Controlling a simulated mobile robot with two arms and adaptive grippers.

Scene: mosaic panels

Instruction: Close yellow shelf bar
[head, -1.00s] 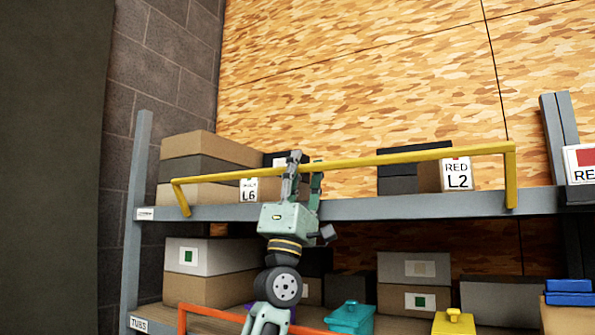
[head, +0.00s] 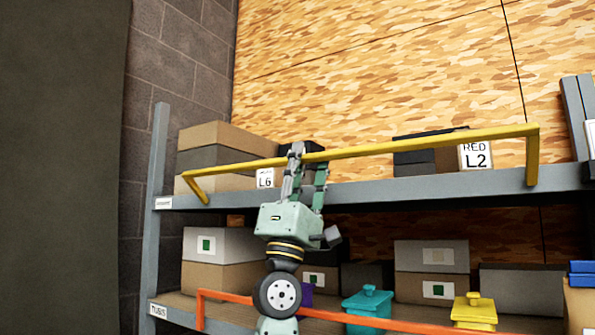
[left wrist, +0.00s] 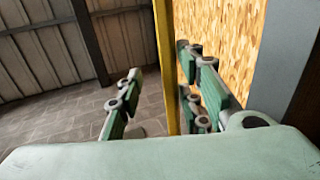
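The yellow shelf bar (head: 420,146) runs across the front of the upper shelf (head: 400,191) in the head view. Its bent ends come down to the shelf edge at left and right, and it stands above that edge. My left gripper (head: 306,160) reaches up to the bar left of its middle. In the left wrist view the bar (left wrist: 164,50) passes upright between the fingers of the left gripper (left wrist: 160,95). The fingers are apart, with a clear gap between the bar and the left finger. My right gripper is not in view.
An orange bar (head: 350,317) crosses the lower shelf, near a teal tub (head: 368,306) and a yellow tub (head: 474,311). A grey post (head: 153,220) stands at the left.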

